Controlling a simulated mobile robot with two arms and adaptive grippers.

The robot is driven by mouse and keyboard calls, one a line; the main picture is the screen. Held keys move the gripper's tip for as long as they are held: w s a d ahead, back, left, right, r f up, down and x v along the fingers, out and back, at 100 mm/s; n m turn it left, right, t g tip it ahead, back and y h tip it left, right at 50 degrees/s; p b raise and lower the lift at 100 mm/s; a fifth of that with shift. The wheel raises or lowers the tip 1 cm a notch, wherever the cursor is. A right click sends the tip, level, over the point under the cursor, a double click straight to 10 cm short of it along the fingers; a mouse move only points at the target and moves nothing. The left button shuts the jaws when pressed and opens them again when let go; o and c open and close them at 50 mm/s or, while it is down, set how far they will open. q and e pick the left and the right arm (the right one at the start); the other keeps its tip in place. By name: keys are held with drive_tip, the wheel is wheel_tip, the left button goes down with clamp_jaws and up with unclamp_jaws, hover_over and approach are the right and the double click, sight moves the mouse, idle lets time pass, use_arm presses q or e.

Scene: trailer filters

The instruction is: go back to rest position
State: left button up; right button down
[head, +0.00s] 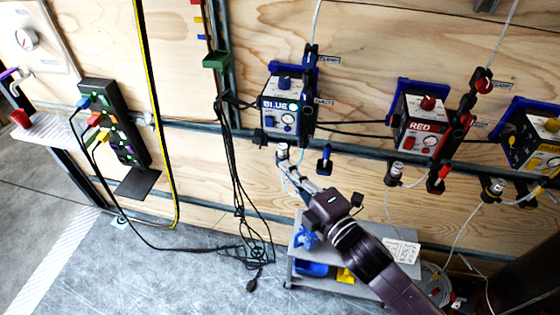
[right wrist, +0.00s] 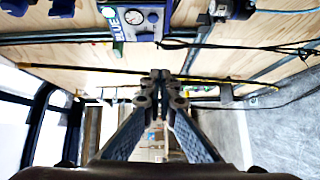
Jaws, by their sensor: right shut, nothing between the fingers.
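My right gripper (head: 288,163) reaches up from the lower right in the head view, just below the box marked BLUE (head: 284,104) on the wooden wall. A small light-coloured cylindrical part shows at its tip in that view; I cannot tell what it belongs to. In the right wrist view the fingers of my right gripper (right wrist: 160,88) meet at the tips, with nothing seen between them. The blue box (right wrist: 132,18) shows at the top of that view. My left gripper is not in view.
A grey cart (head: 335,281) with blue and yellow bins stands below my right arm. The RED box (head: 421,126) and a yellow box (head: 537,140) hang to the right. Black cables (head: 236,190) hang left of the gripper. A black power strip (head: 115,125) stands at left; the grey floor there is mostly clear.

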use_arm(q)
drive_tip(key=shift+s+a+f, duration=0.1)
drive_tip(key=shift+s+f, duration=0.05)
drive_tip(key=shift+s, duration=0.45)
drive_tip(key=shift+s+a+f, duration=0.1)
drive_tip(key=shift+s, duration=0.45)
use_arm(e)
drive_tip(key=shift+s+d+f, duration=0.1)
drive_tip(key=shift+s+d, duration=0.2)
drive_tip(key=shift+s, duration=0.1)
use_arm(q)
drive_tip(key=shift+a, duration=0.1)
